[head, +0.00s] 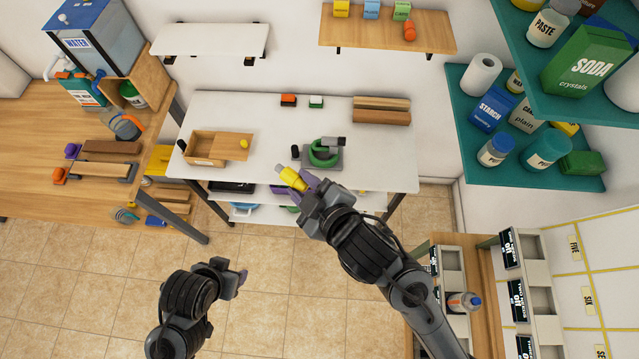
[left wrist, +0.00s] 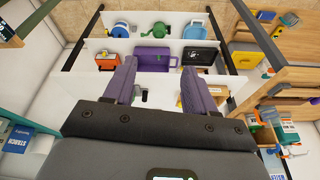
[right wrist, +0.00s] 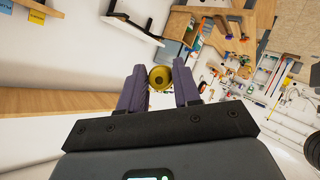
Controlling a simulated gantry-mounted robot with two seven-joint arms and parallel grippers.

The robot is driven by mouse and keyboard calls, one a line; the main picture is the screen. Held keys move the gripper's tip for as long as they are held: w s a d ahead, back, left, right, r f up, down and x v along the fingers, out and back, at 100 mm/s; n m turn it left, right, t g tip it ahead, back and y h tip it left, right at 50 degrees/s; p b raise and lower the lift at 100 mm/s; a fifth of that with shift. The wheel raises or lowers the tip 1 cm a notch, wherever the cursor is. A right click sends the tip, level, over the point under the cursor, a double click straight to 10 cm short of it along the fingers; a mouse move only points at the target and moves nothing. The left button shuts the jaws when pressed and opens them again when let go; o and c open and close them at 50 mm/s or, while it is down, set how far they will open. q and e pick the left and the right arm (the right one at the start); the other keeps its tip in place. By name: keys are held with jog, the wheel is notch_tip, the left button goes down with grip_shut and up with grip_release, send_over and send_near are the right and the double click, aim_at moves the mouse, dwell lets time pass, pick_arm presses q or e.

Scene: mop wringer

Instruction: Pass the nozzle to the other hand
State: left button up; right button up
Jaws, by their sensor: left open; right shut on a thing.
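The nozzle (head: 292,179) is yellow and sits between the purple fingers of my right gripper (head: 308,185), in front of the white table. In the right wrist view the nozzle (right wrist: 160,77) shows end-on, with a dark hole in its middle, and my right gripper (right wrist: 160,88) is shut on it. My left gripper (head: 240,276) is low and left of the right one in the head view, well apart from the nozzle. In the left wrist view my left gripper (left wrist: 161,85) has its purple fingers wide apart with nothing between them.
The white table (head: 240,112) holds a wooden box (head: 195,148), a green ring-shaped thing (head: 324,153) on a grey base and wooden blocks (head: 382,110). A wooden bench (head: 40,120) stands left, a shelf rack (head: 452,265) right. Tiled floor between my arms is clear.

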pick_arm(q)
jog(key=shift+w, duration=0.1)
jog(key=shift+c, duration=0.4)
pick_arm(e)
jog(key=shift+a+r, duration=0.15)
jog(key=shift+a, duration=0.15)
pick_arm(q)
jog(key=w+a+r+m+t, duration=0.1)
jog(key=w+r+t, duration=0.2)
jog(key=w, duration=0.5)
jog(key=w+r+m+t, duration=0.1)
jog(key=w+r+t, duration=0.2)
jog(key=w, duration=0.5)
jog(key=w+d+r+m+t+h, duration=0.2)
jog(key=w+d+r+m+h, duration=0.25)
jog(key=w+r+m, duration=0.35)
jog(key=s+d+r+m+g+h, duration=0.25)
jog(key=d+r+m+h, duration=0.35)
jog(key=d+r+m, duration=0.35)
jog(key=s+a+r+m+g+y, duration=0.35)
jog(key=s+a+m+g, duration=0.2)
jog(key=a, duration=0.45)
jog(key=s+d+x, duration=0.1)
jog(key=x, duration=1)
jog(key=shift+w+g+h, duration=0.15)
jog(key=shift+g+h, duration=0.15)
jog(key=shift+g, duration=0.1)
